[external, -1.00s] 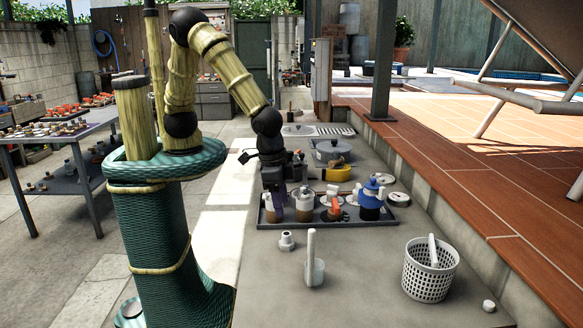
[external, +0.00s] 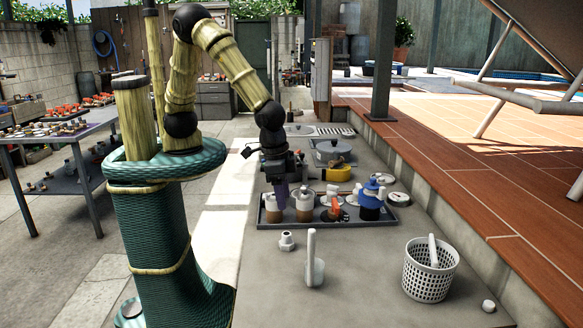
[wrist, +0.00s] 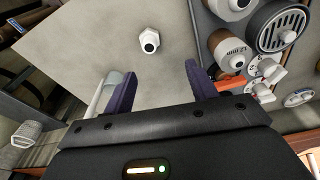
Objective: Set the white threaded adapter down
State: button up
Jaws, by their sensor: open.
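The white threaded adapter (external: 287,241) stands on the grey counter, just in front of the dark tray's near left edge. It also shows in the wrist view (wrist: 149,40), beyond my fingertips and roughly between them, with its dark bore visible. Nothing holds it. My gripper (external: 282,200) is above the left end of the tray, behind the adapter and apart from it. In the wrist view its two dark purple fingers (wrist: 158,76) are spread with nothing between them.
The dark tray (external: 340,222) holds several valves and fittings close to my gripper. A white-handled tool (external: 311,255) stands right of the adapter. A white perforated basket (external: 430,272) and a small white cap (external: 488,306) are farther right. The counter between tool and basket is clear.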

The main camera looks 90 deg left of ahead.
jog(key=w+a+r+n, duration=0.1)
jog(key=a+r, duration=0.1)
jog(key=a, duration=0.6)
jog(key=a+r, duration=0.2)
jog(key=a, duration=0.7)
jog(key=s+a+r, duration=0.1)
jog(key=s+a, duration=0.2)
jog(key=a, duration=0.4)
jog(key=s+a+r+t, duration=0.1)
jog(key=s+a, duration=0.3)
jog(key=a, duration=0.4)
jog(key=shift+s+r+n, duration=0.2)
jog(key=shift+r+n, duration=0.2)
